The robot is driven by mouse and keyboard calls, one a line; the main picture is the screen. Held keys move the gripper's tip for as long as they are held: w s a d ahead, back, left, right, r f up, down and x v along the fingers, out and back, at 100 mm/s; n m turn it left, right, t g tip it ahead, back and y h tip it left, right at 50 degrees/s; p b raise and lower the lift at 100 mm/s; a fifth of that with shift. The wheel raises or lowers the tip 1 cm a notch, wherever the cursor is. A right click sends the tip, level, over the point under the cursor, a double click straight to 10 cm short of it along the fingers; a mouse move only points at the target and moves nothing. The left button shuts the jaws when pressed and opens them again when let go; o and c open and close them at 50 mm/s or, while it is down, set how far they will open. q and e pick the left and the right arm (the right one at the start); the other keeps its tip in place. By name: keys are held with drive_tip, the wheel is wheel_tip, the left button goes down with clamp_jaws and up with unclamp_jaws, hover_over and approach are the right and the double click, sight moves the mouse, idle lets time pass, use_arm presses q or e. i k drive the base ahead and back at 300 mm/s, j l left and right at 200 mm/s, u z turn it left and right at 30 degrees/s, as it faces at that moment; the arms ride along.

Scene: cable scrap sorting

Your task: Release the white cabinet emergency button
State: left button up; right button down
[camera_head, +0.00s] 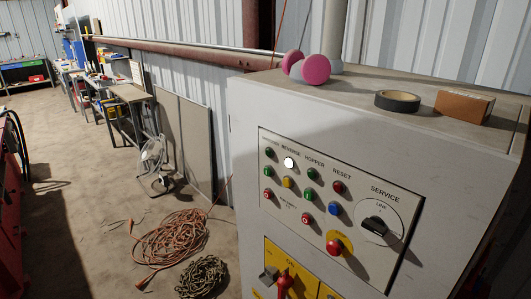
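The white cabinet (245,165) fills the right half of the head view. Its front carries a control panel with small coloured buttons. The emergency button (334,247) is a red mushroom head in front of a yellow round plate (342,237), low on the panel. Whether it is pressed in or out, I cannot tell. Neither of my grippers is in view.
A black rotary switch (375,225) is right of the buttons. Below, a red handle (285,282) sticks out from a yellow plate. Pink-and-white round objects (316,69), a tape roll (397,101) and a cardboard box (464,106) lie on top. Cables (180,235) cover the floor at left.

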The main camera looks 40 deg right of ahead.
sight(333, 248)
drive_tip(key=z, duration=1.55)
